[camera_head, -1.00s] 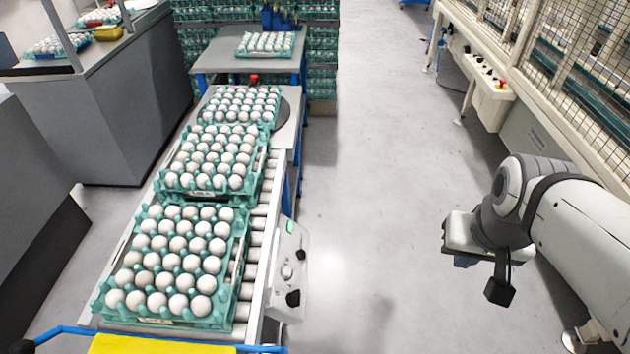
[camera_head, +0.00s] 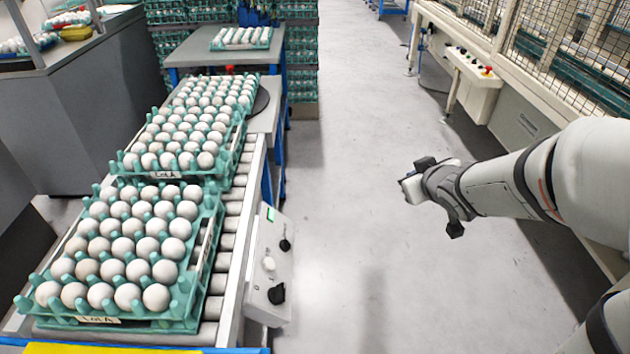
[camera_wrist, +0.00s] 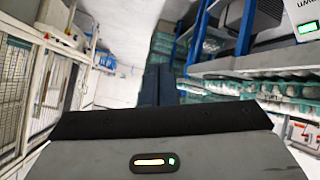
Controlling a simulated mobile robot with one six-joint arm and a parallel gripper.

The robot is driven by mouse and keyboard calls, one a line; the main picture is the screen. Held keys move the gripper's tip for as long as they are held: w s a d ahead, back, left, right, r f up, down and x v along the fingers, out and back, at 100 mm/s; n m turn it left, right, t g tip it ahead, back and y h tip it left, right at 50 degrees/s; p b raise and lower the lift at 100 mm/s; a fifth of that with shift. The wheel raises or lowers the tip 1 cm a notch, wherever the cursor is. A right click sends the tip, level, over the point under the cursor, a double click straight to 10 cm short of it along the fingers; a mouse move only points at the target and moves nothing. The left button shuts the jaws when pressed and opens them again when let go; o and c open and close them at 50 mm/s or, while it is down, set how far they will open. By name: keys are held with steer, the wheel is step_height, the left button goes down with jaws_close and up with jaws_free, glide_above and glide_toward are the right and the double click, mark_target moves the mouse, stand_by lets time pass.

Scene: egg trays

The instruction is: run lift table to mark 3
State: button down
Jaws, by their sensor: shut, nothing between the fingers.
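A grey-topped table with blue legs (camera_head: 188,53) stands at the far end of the roller conveyor, with one egg tray (camera_head: 242,46) on it. I cannot tell for sure that it is the lift table, and no mark 3 is readable. A pale control box (camera_head: 270,268) with dark and white knobs and a small green display hangs on the conveyor's right side. My gripper (camera_head: 404,189) is shut and empty over the aisle, right of the box and apart from it. In the wrist view its grey housing fills the bottom, and a box with a green display (camera_wrist: 307,28) shows top right.
Teal trays full of white eggs (camera_head: 196,290) line the conveyor (camera_head: 228,228). Grey cabinets stand at left, stacked egg trays at the back. A caged machine (camera_head: 572,75) with a button panel (camera_head: 472,78) runs along the right. The aisle floor (camera_head: 350,140) is clear.

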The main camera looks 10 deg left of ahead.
mark_target(285, 246)
steer(key=s+a+f+n+g+y+b, duration=0.3)
steer(key=a+f+n+y+b, duration=0.6)
steer(key=a+f, duration=0.8)
steer(key=a+g+y+b, duration=0.1)
steer(key=g+y+b, duration=0.1)
steer(key=y+b, duration=0.1)
steer(key=shift+a+y, duration=0.2)
steer(key=shift+y, duration=0.3)
steer(key=s+a+f+b, duration=0.1)
steer(key=a+f+b, duration=0.4)
steer(key=a, duration=0.1)
steer(key=shift+s+a+f+b, duration=0.2)
steer(key=shift+f+b, duration=0.15)
steer(key=shift+f, duration=0.05)
stand_by(0.4)
steer(key=shift+a+f, duration=0.3)
